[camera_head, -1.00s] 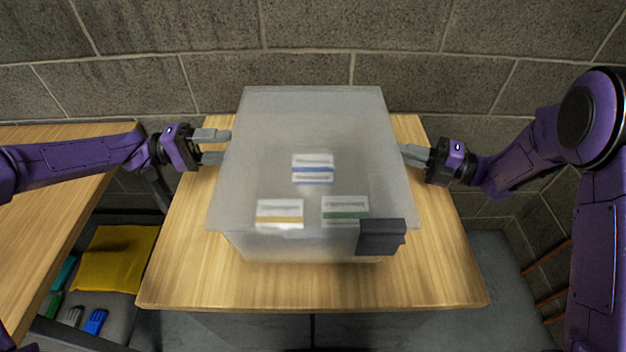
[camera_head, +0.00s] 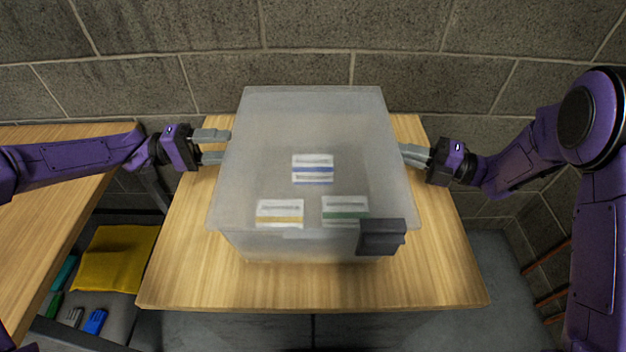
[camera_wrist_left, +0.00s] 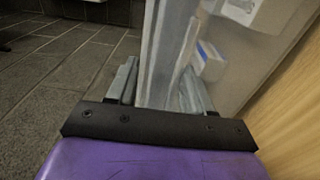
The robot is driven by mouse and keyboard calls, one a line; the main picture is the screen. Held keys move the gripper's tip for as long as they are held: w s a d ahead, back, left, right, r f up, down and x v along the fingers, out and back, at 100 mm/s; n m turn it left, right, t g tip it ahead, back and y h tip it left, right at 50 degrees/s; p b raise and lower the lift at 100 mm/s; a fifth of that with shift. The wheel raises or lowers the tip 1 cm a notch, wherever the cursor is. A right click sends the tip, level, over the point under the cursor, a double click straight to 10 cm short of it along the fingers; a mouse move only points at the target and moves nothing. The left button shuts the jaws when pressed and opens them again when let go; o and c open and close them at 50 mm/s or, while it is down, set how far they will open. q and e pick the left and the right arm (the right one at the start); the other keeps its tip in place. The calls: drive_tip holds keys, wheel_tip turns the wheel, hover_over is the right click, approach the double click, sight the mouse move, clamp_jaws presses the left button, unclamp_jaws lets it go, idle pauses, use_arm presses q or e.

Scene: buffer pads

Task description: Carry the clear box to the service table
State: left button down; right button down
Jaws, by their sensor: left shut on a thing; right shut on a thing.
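The clear box (camera_head: 270,130) is a frosted, lidded box with several small white cartons inside, banded blue, yellow and green. A dark grey block (camera_head: 381,238) is at its front right. The box is over the wooden service table (camera_head: 310,290); I cannot tell whether it rests on the top. My left gripper (camera_head: 222,146) is shut on the box's left side. In the left wrist view, the box wall (camera_wrist_left: 163,60) runs between the fingers (camera_wrist_left: 158,85). My right gripper (camera_head: 408,156) is shut on the right side, its fingertips partly hidden by the box.
Another wooden table (camera_head: 40,190) stands at the left, with a yellow cloth (camera_head: 115,258) and small coloured items on a lower shelf. A grey block wall (camera_head: 310,40) is close behind. Bare tabletop shows around the box, most at the front.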

drive_tip(key=shift+d, duration=0.1)
idle(0.4)
wheel_tip(320, 180, up, 5)
drive_tip(key=p, duration=0.5)
drive_tip(key=shift+w, duration=0.1)
idle(0.8)
